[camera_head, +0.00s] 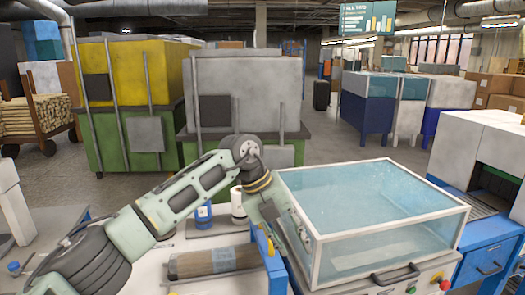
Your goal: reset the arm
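My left arm comes in from the lower left, rises to a bent joint and drops toward the clear-covered machine (375,220). My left gripper (302,238) is at the low end of that arm, beside the left wall of the clear cover. It is small and dark, so I cannot tell whether its fingers are open or shut, or whether it touches the cover. I see nothing clearly held in it. My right arm and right gripper are not in view.
A handle (396,275) juts from the machine's front. Blue drawers (487,262) stand at right.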

